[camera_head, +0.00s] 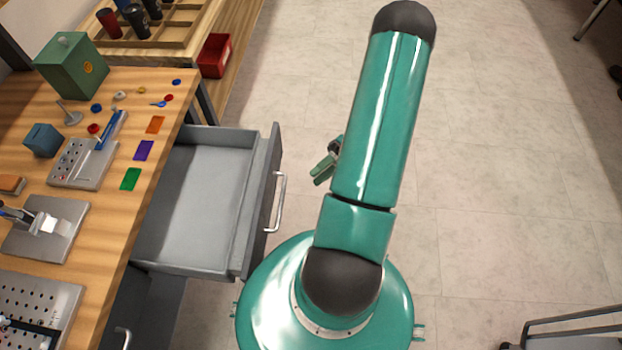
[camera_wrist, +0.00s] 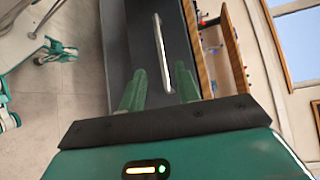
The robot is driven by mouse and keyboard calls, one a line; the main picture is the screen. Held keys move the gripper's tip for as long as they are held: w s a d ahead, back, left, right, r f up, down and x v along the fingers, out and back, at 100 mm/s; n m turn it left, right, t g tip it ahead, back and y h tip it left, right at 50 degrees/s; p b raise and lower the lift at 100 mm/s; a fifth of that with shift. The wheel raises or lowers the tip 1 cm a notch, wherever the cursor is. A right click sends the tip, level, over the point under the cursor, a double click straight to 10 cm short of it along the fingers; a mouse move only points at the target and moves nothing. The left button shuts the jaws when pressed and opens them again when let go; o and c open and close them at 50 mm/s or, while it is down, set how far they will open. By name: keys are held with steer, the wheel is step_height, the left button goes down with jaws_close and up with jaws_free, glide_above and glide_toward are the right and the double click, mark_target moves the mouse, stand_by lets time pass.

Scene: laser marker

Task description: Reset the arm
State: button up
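My green arm rises across the middle of the head view. My gripper (camera_head: 326,164) shows only partly there, beside the arm and to the right of the open drawer; the rest is hidden behind the arm. In the wrist view my gripper (camera_wrist: 160,72) has its two green fingers spread apart. The drawer's silver handle (camera_wrist: 163,50) appears between the fingers in that picture, with no visible contact. The grey drawer (camera_head: 200,205) is pulled out and looks empty; its handle (camera_head: 276,202) is on its right front.
A red bin (camera_head: 214,55) stands on a shelf behind.

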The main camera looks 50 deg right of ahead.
stand_by(0.6)
steer(key=w+a+r+n+g+h, duration=0.1)
steer(key=w+a+r+g+h, duration=0.3)
steer(key=r, duration=0.4)
steer(key=w+a+r+n+g+h, duration=0.1)
steer(key=w+a+r+h, duration=0.2)
steer(key=a+r+h, duration=0.45)
steer(key=s+a+r+t+h, duration=0.1)
steer(key=a+r+t, duration=0.3)
steer(key=r, duration=0.4)
steer(key=s+a+r+n+t+h, duration=0.1)
steer(key=a+r+t+h, duration=0.2)
steer(key=a+r, duration=0.3)
step_height(320, 180, up, 3)
steer(key=shift+s+a+t+h, duration=0.3)
steer(key=shift+s+t+h, duration=0.1)
steer(key=shift+t, duration=0.1)
